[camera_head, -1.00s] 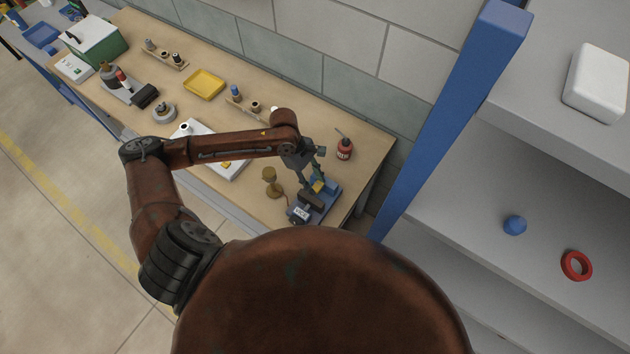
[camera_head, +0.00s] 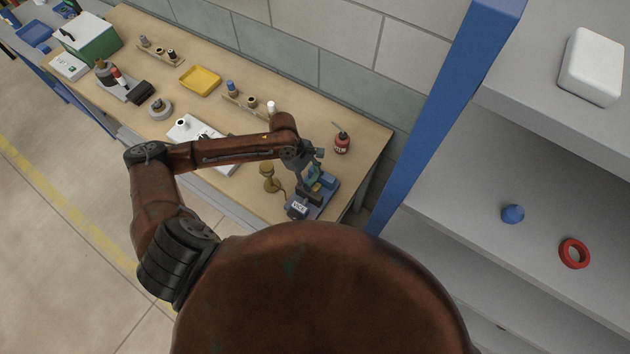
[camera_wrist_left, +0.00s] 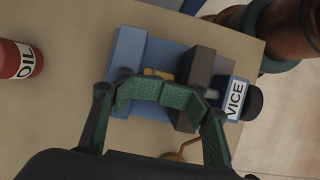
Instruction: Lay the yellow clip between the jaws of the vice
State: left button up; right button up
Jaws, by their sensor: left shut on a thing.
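The vice (camera_head: 299,207) is blue with dark parts and a white VICE label. It stands near the front right end of the workbench. It also shows in the left wrist view (camera_wrist_left: 129,52), with a blue jaw on the left and a dark jaw (camera_wrist_left: 199,72) on the right. My left gripper (camera_head: 312,179) is over the vice, its fingers closed in. In the left wrist view its green fingertips (camera_wrist_left: 159,88) are shut on the yellow clip (camera_wrist_left: 156,73), which appears in the gap between the jaws. The fingers hide part of the clip; whether it touches the vice is unclear. My right gripper is out of view.
A red oil bottle (camera_head: 342,143) stands behind the vice, and a brownish hourglass-shaped thing (camera_head: 268,176) stands left of it. A yellow tray (camera_head: 200,81) lies further left on the workbench (camera_head: 310,118). A blue shelf post (camera_head: 440,130) rises at the right.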

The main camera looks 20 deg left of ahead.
pick_arm(q)
jog(key=shift+s+a+f, duration=0.5)
jog(key=shift+f, duration=0.05)
grip_shut()
jog(key=o, duration=0.7)
grip_release()
jog(key=shift+w+f, duration=0.1)
jog(key=shift+w, duration=0.05)
jog(key=o, duration=0.6)
jog(key=shift+w+a, duration=0.1)
jog(key=shift+a, duration=0.05)
jog(key=shift+o, duration=1.2)
jog(key=shift+w, duration=0.1)
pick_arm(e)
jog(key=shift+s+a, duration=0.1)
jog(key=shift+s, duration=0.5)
pick_arm(q)
jog(key=shift+d, duration=0.2)
